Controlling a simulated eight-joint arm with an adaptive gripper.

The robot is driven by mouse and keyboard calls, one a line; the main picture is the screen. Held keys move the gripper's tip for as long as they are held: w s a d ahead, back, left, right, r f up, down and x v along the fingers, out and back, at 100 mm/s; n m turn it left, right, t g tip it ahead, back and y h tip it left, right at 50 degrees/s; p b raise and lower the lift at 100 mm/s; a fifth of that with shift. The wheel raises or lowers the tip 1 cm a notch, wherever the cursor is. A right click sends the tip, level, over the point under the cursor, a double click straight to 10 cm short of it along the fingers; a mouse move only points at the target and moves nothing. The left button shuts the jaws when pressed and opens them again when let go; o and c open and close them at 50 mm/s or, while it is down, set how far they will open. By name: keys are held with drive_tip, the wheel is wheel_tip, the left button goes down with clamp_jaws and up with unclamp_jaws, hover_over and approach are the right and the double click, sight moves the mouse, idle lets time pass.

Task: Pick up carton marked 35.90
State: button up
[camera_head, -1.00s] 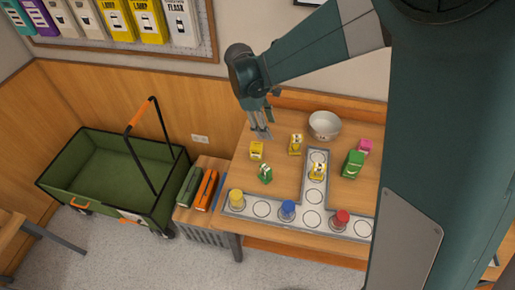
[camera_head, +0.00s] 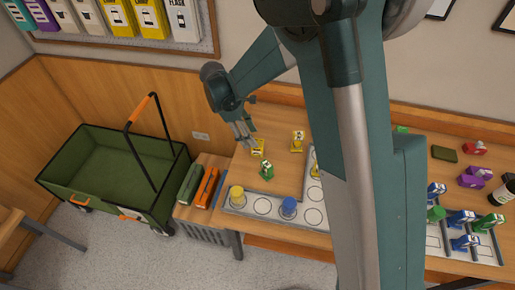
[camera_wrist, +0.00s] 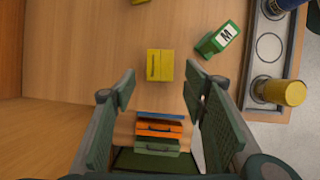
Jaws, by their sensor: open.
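No price mark is readable in either view, so I cannot tell which carton bears 35.90. A small yellow carton (camera_head: 257,148) lies near the table's left edge; it also shows in the wrist view (camera_wrist: 160,66), ahead of and between my fingers. A green carton (camera_head: 266,171) stands just in front of it; in the wrist view its face (camera_wrist: 217,40) bears an "M". Another yellow carton (camera_head: 297,141) stands to the right. My gripper (camera_head: 245,136) is open and empty, above and just left of the small yellow carton.
A grey strip with ring marks (camera_head: 262,208) carries a yellow-topped jar (camera_head: 237,197) and a blue-topped jar (camera_head: 289,207). Orange (camera_head: 206,187) and green cases stand left of the table, beside a green wagon (camera_head: 100,170). My arm hides the table's middle. More small goods stand at right.

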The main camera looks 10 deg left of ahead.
sight(258, 148)
drive_tip(key=shift+x, duration=1.3)
drive_tip(key=shift+b+x, duration=0.6)
drive_tip(key=shift+x, duration=2)
drive_tip(key=c, duration=1)
